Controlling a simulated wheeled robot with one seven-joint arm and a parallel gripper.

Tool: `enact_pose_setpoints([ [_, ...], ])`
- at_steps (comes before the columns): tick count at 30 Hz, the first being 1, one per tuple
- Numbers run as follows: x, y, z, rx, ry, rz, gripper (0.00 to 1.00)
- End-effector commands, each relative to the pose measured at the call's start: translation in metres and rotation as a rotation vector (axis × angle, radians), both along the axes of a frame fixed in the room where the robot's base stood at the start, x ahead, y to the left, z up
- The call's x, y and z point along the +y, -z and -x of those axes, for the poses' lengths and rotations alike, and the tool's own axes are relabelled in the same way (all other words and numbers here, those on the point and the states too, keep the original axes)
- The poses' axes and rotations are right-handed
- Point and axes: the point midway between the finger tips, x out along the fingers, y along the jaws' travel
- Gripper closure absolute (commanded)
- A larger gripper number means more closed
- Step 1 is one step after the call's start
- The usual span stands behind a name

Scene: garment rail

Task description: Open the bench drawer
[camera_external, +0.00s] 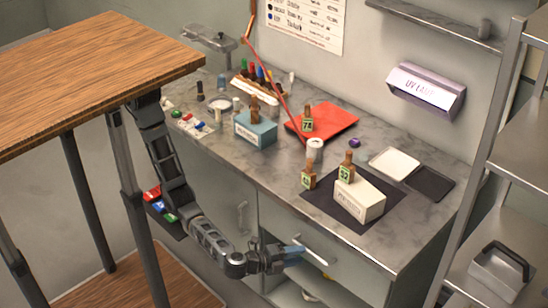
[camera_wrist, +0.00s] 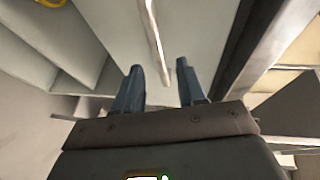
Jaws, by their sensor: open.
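The bench drawer (camera_external: 350,268) is in the front of the grey bench, under the worktop, and looks shut. Its bar handle (camera_external: 312,256) is pale metal. My gripper (camera_external: 294,252) is low in front of the bench, at the left part of this handle. In the wrist view the handle (camera_wrist: 153,35) runs down from the top edge, and its lower end shows between the two open fingertips (camera_wrist: 160,66). The fingers are apart and hold nothing. I cannot tell whether they touch the handle. The drawer front (camera_wrist: 205,30) fills the area behind it.
A cabinet door (camera_external: 222,205) with its own handle is left of the drawer. An open shelf space is below the drawer. A wooden table (camera_external: 95,75) stands at left, a metal rack (camera_external: 500,160) at right. The worktop (camera_external: 255,165) holds boxes, stamps and trays.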

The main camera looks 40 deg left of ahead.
Motion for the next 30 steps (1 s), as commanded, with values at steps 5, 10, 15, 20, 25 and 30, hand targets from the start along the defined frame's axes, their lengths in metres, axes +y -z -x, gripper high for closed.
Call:
enact_pose_setpoints([
  [5, -0.009, 0.005, -0.02, 0.001, -0.001, -0.001, 0.6],
  [10, -0.012, 0.006, -0.029, 0.002, -0.001, -0.001, 0.6],
  [15, -0.012, 0.007, -0.029, 0.001, 0.0, -0.002, 0.6],
  [20, -0.012, 0.006, -0.029, 0.001, 0.0, -0.001, 0.68],
  [25, -0.012, 0.006, -0.029, 0.001, 0.0, -0.001, 0.84],
  [30, -0.012, 0.007, -0.029, 0.001, 0.0, -0.002, 1.0],
])
